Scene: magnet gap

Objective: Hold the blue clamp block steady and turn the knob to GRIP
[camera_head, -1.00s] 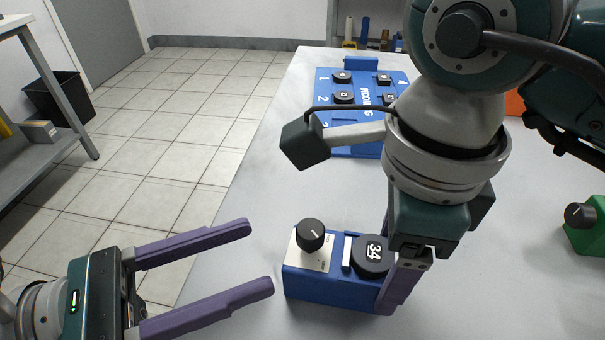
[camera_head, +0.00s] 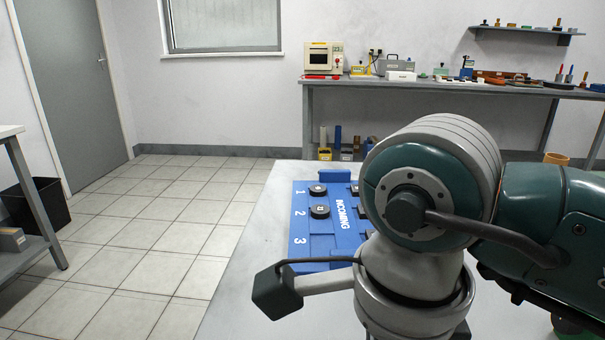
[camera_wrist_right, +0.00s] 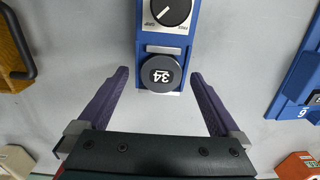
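The blue clamp block (camera_wrist_right: 190,48) shows in the right wrist view, running down from the top edge. Its black knob (camera_wrist_right: 167,11) sits on a light label plate near the top edge, with a white pointer line; the small lettering is hard to read. A black disc marked 34 (camera_wrist_right: 160,74) sits at the block's near end. My right gripper (camera_wrist_right: 160,77) is open, its purple fingers on either side of the disc end with visible gaps. The block, the knob and both grippers are outside the head view. My left gripper shows in neither current view.
A blue INCOMING board (camera_head: 335,236) with black discs lies on the table, partly hidden by my right arm. In the right wrist view, a yellow-brown object with a dark handle (camera_wrist_right: 12,50) is at left and a blue panel (camera_wrist_right: 300,85) at right. A back bench (camera_head: 430,88) holds instruments.

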